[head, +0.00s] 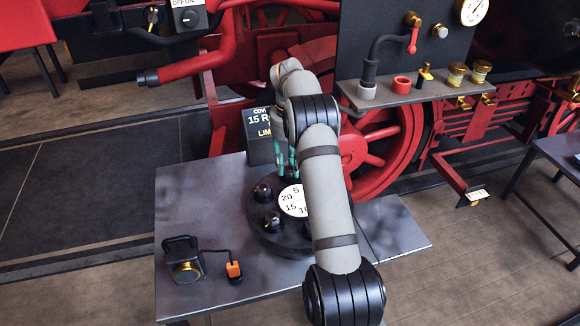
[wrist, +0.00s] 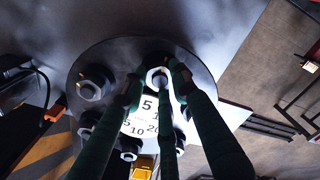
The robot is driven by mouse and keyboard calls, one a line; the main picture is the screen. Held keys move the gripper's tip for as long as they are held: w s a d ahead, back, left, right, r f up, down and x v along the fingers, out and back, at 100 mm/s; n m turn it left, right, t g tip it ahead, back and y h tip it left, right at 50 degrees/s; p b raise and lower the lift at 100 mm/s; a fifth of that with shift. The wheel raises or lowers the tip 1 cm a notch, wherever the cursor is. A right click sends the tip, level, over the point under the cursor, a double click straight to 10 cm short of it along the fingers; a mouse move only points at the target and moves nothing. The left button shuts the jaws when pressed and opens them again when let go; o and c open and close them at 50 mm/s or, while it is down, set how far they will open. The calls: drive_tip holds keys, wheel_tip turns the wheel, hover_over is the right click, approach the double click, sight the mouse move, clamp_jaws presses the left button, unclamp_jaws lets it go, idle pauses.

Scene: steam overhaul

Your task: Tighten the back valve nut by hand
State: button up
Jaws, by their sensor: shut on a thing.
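A round dark valve cover (head: 262,236) lies on the grey bench, with several nuts around a white number dial (head: 291,201). My gripper (head: 285,170) points down at the back of the cover, its teal fingers partly hidden by my arm. In the wrist view, the fingertips of my gripper (wrist: 157,72) are closed around the back valve nut (wrist: 157,80), a pale hex nut beside the "5" on the dial. That nut is hidden in the head view. Other nuts show on the cover, one at the left (wrist: 91,84) in the wrist view.
A dark sign box (head: 259,135) stands just behind the cover. A black and brass lamp-like part (head: 187,268) and an orange-tipped piece (head: 234,270) are at the bench's front left. A shelf with cups (head: 415,95) and red wheels (head: 375,165) stand behind.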

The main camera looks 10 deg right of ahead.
sight(287, 167)
drive_tip(key=shift+w+a+r, duration=0.25)
drive_tip(key=shift+a+r, duration=0.05)
drive_tip(key=shift+a, duration=0.15)
idle(1.3)
drive_tip(key=o, duration=1)
drive_tip(key=shift+c, duration=0.2)
drive_tip(key=shift+o, duration=0.9)
drive_tip(key=shift+s+f, duration=0.1)
drive_tip(key=shift+f, duration=0.1)
drive_tip(key=shift+d, duration=0.15)
drive_tip(key=shift+r, duration=3.8)
